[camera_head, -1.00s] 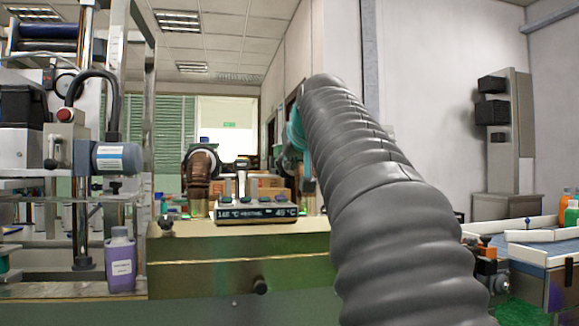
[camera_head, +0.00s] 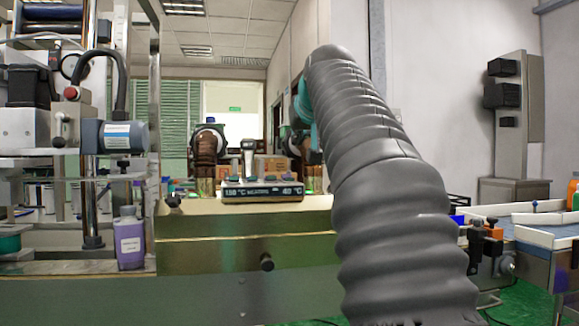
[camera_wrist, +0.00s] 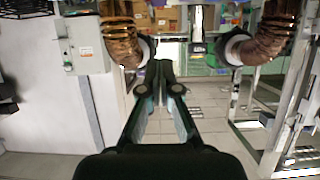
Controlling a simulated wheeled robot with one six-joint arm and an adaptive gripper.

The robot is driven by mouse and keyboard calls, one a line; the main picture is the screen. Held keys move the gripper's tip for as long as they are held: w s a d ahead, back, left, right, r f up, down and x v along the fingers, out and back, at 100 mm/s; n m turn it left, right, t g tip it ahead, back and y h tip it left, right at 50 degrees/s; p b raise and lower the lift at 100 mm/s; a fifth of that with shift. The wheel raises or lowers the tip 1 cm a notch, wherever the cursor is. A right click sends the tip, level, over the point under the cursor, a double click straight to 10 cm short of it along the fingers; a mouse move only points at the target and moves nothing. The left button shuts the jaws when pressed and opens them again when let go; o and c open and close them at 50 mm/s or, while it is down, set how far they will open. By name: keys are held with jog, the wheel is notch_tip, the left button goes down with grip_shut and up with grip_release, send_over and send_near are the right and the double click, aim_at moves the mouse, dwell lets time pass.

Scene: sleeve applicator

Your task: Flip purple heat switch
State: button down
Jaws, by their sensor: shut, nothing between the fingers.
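A control panel (camera_head: 262,192) with a heating display, reading about 150 °C and 40 °C, sits on top of the brass-coloured housing in the head view. Several small switches (camera_head: 262,179) with greenish tops line its upper face. I cannot make out a purple one. My grey ribbed arm rises to the right of the panel and hides what is behind it. My gripper (camera_wrist: 163,68) shows in the wrist view, its dark fingers together and empty. It points towards a tiled floor and two brown ducts, with no switch clearly visible near it.
The brass-coloured housing (camera_head: 210,255) stands below the panel. A purple bottle (camera_head: 130,243) is at its left, beside the machine frame. A conveyor (camera_head: 545,232) is at the right. Brown ribbed ducts (camera_wrist: 120,38) show in the wrist view.

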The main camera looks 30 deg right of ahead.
send_over(287, 176)
jog(key=s, duration=0.3)
jog(key=f, duration=0.4)
jog(key=shift+w+a, duration=0.1)
jog(key=shift+a, duration=0.25)
jog(key=shift+w+d+f+b, duration=0.1)
jog(key=shift+w+f+b, duration=0.1)
jog(key=shift+f, duration=0.4)
jog(key=shift+w+f+b, duration=0.1)
jog(key=shift+f+b, duration=0.1)
jog(key=shift+f, duration=0.4)
jog(key=shift+w+d+f, duration=0.1)
jog(key=shift+w+f, duration=0.25)
jog(key=shift+f, duration=0.25)
jog(key=shift+w+f, duration=0.15)
jog(key=shift+f, duration=0.15)
jog(key=shift+s+a+f+b, duration=0.2)
jog(key=shift+s+b, duration=0.4)
jog(key=shift+s, duration=0.1)
